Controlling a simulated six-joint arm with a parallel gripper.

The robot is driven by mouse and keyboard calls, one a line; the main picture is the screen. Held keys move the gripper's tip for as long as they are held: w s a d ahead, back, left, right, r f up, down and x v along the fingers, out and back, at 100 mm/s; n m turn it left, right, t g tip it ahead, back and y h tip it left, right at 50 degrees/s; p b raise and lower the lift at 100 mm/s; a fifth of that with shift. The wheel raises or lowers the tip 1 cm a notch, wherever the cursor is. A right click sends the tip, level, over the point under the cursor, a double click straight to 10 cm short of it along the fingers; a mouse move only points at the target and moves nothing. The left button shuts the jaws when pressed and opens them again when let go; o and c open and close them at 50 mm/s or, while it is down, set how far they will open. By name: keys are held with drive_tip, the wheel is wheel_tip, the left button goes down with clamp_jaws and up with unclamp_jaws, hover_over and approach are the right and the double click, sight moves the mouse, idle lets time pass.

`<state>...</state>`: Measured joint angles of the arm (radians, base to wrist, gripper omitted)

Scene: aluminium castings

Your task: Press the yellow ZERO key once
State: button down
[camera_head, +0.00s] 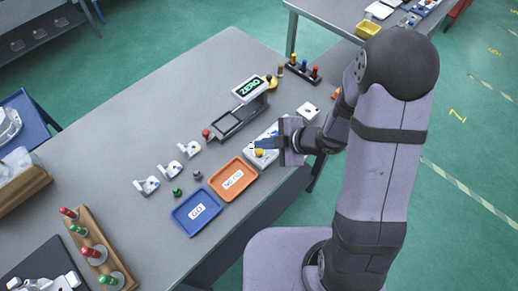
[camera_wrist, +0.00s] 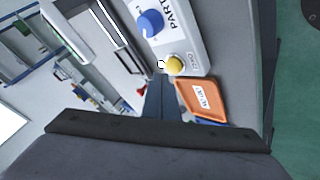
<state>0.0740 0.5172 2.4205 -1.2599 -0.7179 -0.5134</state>
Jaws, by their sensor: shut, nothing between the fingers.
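The yellow key (camera_wrist: 175,64) is a round button at the end of a pale key box (camera_wrist: 190,45), beside a larger blue key (camera_wrist: 150,22) marked "PART". The yellow key also shows in the head view (camera_head: 259,153), at the box's near end. My gripper (camera_wrist: 161,82) is shut and empty. Its fingertips point at the box end, just beside the yellow key in the wrist view. In the head view my gripper (camera_head: 266,146) hangs over the box and hides part of it. I cannot tell whether the tips touch anything.
An orange tray (camera_head: 215,188) and a blue tray (camera_head: 180,214) lie near the box. A dark fixture (camera_head: 222,135) and a display with green characters (camera_head: 250,87) stand behind. Several castings (camera_head: 147,185) lie left. The grey table (camera_head: 130,110) is clear at the back left.

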sight(263, 152)
drive_tip(key=shift+f, duration=0.35)
drive_tip(key=shift+f+b, duration=0.45)
drive_tip(key=shift+b, duration=0.05)
idle(0.6)
drive_tip(key=shift+r, duration=0.1)
idle(0.4)
drive_tip(key=shift+r+p, duration=0.85)
drive_tip(key=shift+p, duration=0.05)
wheel_tip(263, 152, up, 5)
drive_tip(key=p, duration=0.5)
idle(0.6)
